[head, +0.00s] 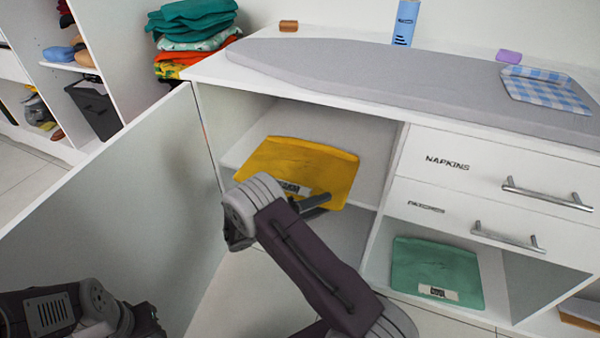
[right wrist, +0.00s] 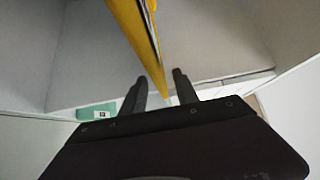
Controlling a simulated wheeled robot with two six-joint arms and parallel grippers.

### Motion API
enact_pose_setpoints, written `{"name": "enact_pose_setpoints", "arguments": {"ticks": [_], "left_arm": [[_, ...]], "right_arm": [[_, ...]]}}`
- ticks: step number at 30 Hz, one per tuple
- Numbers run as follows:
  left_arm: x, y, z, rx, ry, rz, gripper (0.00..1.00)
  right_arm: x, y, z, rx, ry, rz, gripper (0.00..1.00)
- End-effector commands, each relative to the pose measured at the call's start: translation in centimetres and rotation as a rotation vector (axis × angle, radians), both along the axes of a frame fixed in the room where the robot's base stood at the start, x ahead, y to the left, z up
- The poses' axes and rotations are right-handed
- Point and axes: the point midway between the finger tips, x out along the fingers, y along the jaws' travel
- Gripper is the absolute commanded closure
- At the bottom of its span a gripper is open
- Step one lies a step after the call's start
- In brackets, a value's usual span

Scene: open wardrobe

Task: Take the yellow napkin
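The yellow napkin (head: 305,163) lies flat on the shelf of the open compartment under the ironing board, with a small label at its front edge. My right gripper (head: 312,203) is at that front edge, and my wrist partly covers it. In the right wrist view, the napkin (right wrist: 140,32) shows edge-on and reaches down between the two spread fingers (right wrist: 158,90). The fingers look apart, with gaps beside the cloth. My left arm is at the lower left of the head view; its fingers cannot be made out.
An open white door (head: 125,205) stands left of the compartment. Drawers with handles (head: 548,192), one marked NAPKINS, are to the right, above a green cloth (head: 437,268). The grey ironing board (head: 400,80) covers the top. Folded clothes (head: 195,35) are stacked behind.

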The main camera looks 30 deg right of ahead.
Motion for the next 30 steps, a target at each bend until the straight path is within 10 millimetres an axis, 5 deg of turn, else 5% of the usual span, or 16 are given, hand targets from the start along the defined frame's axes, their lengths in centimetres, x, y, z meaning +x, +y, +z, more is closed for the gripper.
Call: {"name": "enact_pose_setpoints", "arguments": {"ticks": [5,10,30], "left_arm": [[0.02,0.0,0.09,0.0,-0.001,0.0,0.64],[0.02,0.0,0.09,0.0,-0.001,0.0,0.64],[0.01,0.0,0.08,0.0,0.0,0.0,0.64]], "right_arm": [[0.01,-0.07,0.11,0.0,0.0,0.001,0.64],[0.01,-0.06,0.1,0.0,0.0,0.0,1.0],[0.01,-0.04,0.07,0.001,0.0,0.0,1.0]]}}
